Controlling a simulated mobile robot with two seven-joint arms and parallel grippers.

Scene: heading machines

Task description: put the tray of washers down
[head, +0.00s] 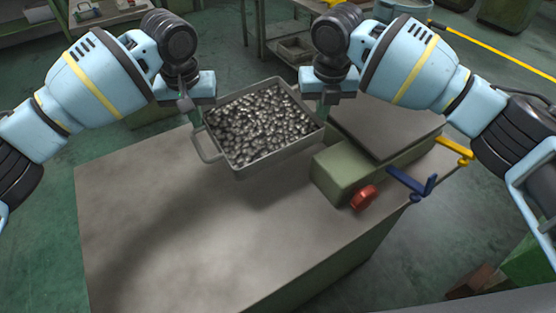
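The tray of washers (262,163) is a grey metal tray with a handle on its left side, filled with many small shiny metal pieces. It appears held level above the grey tabletop (150,240), with a dark shadow below and to its left. My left gripper (196,117) is at the tray's left side, by the far end of the handle, and appears shut on it. My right gripper (323,108) is at the tray's right side and appears shut there; its fingertips are partly hidden.
A green machine block (342,172) with a dark flat plate (388,122), a red knob (364,197) and a blue lever (412,182) stands right of the tray. The tabletop's left and front are clear. Shelving and benches stand behind.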

